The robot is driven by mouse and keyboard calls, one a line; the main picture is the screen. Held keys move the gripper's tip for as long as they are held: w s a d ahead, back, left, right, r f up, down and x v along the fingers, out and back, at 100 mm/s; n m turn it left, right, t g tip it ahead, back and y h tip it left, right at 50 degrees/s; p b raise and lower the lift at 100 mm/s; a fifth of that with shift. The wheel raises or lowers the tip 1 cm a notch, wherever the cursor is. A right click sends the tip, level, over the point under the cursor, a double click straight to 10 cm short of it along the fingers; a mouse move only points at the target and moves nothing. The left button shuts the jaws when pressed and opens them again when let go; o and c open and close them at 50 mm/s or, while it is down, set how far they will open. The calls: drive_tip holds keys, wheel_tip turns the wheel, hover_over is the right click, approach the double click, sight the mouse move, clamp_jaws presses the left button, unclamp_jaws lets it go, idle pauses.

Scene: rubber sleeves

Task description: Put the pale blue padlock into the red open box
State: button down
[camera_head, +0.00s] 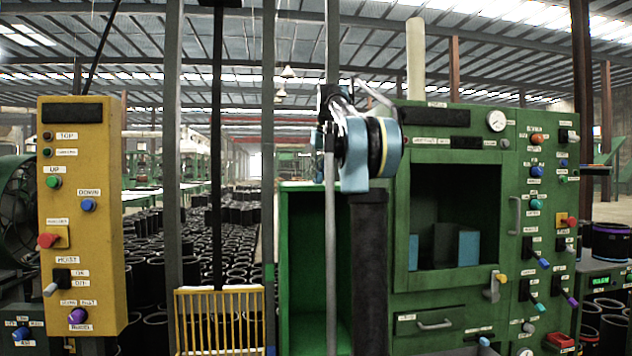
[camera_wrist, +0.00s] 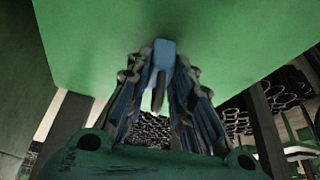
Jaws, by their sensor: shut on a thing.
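In the wrist view, my gripper (camera_wrist: 162,72) is shut on a pale blue block-shaped thing (camera_wrist: 163,52), which I take to be the padlock. A dark, narrow piece hangs below it between the fingers; I cannot tell its exact shape. A broad green surface lies right behind the held thing; whether they touch is unclear. In the head view, my arm rises in the middle, and the gripper and padlock cannot be made out.
The green machine (camera_head: 445,300) has an open recess with blue and green blocks, and knobs on its right panel. A tall green open cabinet (camera_head: 299,190) stands left of it. A yellow control post (camera_head: 84,215) and yellow rack (camera_head: 220,291) stand farther left.

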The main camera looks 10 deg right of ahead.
wheel_tip(320, 180, up, 9)
drive_tip(key=shift+r, duration=0.5)
idle(0.3)
drive_tip(key=shift+s, duration=0.1)
